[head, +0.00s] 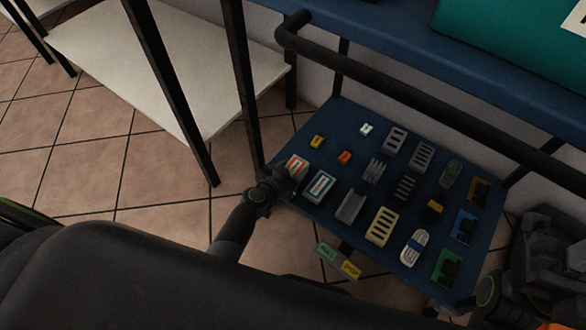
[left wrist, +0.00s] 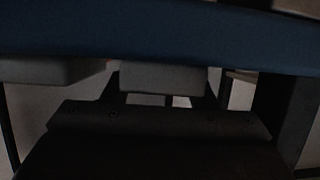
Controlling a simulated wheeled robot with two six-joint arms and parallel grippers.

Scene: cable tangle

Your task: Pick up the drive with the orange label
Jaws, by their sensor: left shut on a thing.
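The drive with the orange label (head: 297,164) lies at the left edge of the blue shelf. It is a small pale box with an orange-red label around a white patch. My left gripper (head: 288,180) reaches it from the front left and is shut on it, covering its near end. In the left wrist view, a plain grey block (left wrist: 160,79) sits between the dark fingers; its label is not visible there. A similar drive with a teal label (head: 319,187) lies just to the right.
The blue shelf (head: 338,122) also holds several adapters, a grey bracket (head: 351,206) and a coiled white cable (head: 415,248). A dark rail (head: 420,95) runs above it. A green and yellow tag (head: 338,261) hangs at the front edge. Dark posts stand to the left.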

